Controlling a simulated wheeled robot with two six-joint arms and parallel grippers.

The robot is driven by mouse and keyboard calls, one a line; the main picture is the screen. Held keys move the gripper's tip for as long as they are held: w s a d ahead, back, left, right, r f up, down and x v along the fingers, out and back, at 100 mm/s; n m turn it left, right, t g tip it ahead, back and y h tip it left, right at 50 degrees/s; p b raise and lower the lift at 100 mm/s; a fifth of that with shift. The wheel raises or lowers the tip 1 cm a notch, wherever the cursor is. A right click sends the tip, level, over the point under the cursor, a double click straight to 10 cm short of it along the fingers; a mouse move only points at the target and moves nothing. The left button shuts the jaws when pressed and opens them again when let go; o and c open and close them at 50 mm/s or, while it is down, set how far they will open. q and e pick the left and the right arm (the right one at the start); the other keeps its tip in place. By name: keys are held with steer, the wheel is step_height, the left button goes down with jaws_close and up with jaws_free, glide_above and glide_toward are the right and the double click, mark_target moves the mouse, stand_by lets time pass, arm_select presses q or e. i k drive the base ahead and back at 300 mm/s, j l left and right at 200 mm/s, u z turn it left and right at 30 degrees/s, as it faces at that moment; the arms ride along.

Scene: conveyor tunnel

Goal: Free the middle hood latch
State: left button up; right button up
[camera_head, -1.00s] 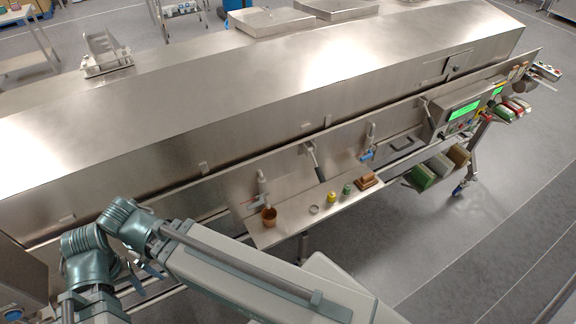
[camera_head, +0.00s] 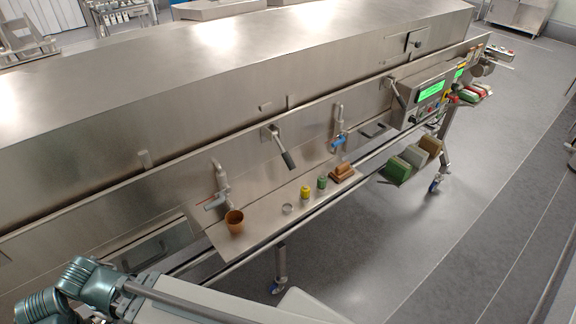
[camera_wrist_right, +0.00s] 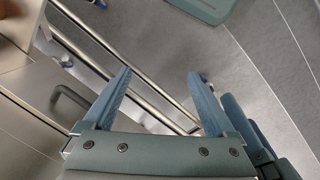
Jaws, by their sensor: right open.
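A lever latch (camera_head: 282,148) with a dark grip is on the front of the steel hood (camera_head: 230,105), near the middle of the head view; its lever slants down to the right. A second, similar lever (camera_head: 397,92) is farther right, beside the control box. I cannot tell from these frames whether another latch lies to the left. My right gripper (camera_wrist_right: 160,75) is open and empty in the right wrist view, above rails and floor, with no latch between its fingers. My left gripper is not in view.
A narrow shelf (camera_head: 262,226) below the latch holds a brown cup (camera_head: 234,221), a ring, a yellow item (camera_head: 305,192), a green item (camera_head: 322,181) and brown blocks (camera_head: 343,172). Valve pipes (camera_head: 220,180) flank the latch. A dark handle (camera_wrist_right: 72,97) is near my right gripper. Floor beyond is open.

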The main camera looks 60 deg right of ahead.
mark_target(290, 166)
steer(key=k+l, duration=0.3)
steer(key=k, duration=0.15)
steer(key=z, duration=1.6)
